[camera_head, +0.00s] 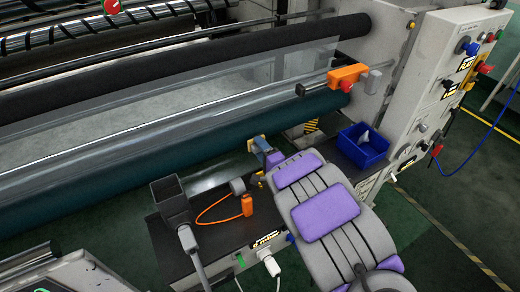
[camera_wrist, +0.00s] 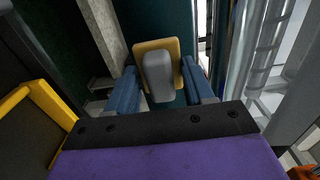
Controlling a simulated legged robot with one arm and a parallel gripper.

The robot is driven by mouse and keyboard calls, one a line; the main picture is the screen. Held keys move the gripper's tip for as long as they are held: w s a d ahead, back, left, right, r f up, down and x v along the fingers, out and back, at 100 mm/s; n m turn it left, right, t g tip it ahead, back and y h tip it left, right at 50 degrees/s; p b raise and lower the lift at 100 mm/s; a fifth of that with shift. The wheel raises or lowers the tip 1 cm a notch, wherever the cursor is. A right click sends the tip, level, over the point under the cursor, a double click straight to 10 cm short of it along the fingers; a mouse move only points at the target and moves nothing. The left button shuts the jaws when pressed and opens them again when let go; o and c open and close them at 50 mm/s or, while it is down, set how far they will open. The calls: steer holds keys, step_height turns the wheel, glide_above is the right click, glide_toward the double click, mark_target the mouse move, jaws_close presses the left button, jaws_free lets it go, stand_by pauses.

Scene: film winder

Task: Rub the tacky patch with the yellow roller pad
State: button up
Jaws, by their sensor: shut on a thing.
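My gripper (camera_wrist: 160,82) has its two blue fingers shut on the grey handle of the yellow roller pad (camera_wrist: 171,47). In the wrist view the pad's yellow plate shows beyond the handle, in front of a dark teal surface. In the head view the pad (camera_head: 257,142) is at the end of my gripper (camera_head: 267,154), close to the lower side of the large teal roller (camera_head: 170,165). I cannot tell whether the pad touches the roller. I cannot make out a tacky patch in either view; the pad and arm may cover it.
A black bench (camera_head: 160,243) in front of the roller carries a black box-shaped holder (camera_head: 171,200) and an orange tool (camera_head: 247,205) with a looped cord. A blue bin (camera_head: 362,147) stands right of my arm. An orange block (camera_head: 347,75) sits on the rail above. The control cabinet (camera_head: 435,70) bounds the right.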

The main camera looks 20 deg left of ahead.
steer(key=shift+p+x, duration=0.55)
steer(key=shift+x, duration=0.3)
steer(key=w+d+p, duration=0.2)
steer(key=w+p, duration=0.1)
steer(key=shift+d, duration=0.4)
steer(key=shift+a+p, duration=0.15)
steer(key=shift+p, duration=0.65)
steer(key=s+a+p, duration=0.2)
steer(key=shift+s+r+p, duration=0.15)
steer(key=shift+s+p, duration=0.05)
steer(key=shift+p, duration=0.15)
steer(key=shift+s+a, duration=0.25)
steer(key=shift+s, duration=0.1)
